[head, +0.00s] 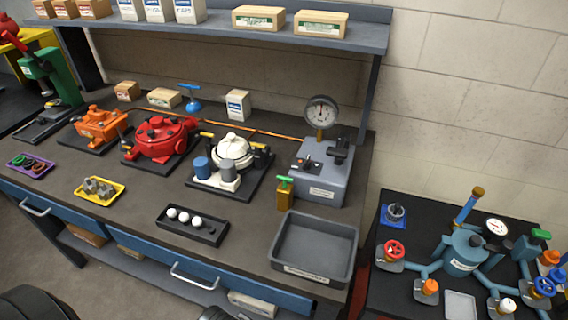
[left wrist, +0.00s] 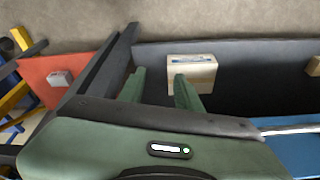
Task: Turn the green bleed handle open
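A small green T-shaped handle (head: 284,181) sits on top of an upright brass block (head: 284,198). The block stands at the left front corner of a grey box unit (head: 320,178) that carries a round dial gauge (head: 321,110). Neither of my grippers shows in the head view, and nothing touches the handle there. In the left wrist view my left gripper (left wrist: 160,88) has its two green fingers apart with nothing held between them. The green handle does not show in that view. My right gripper is in neither view.
An empty grey tray (head: 312,240) stands in front of the box unit. A black tray with white balls (head: 196,224) lies to its left. A side table at right holds a teal manifold (head: 464,250) with another green handle (head: 541,234). A cream box (left wrist: 192,72) is beyond my left fingers.

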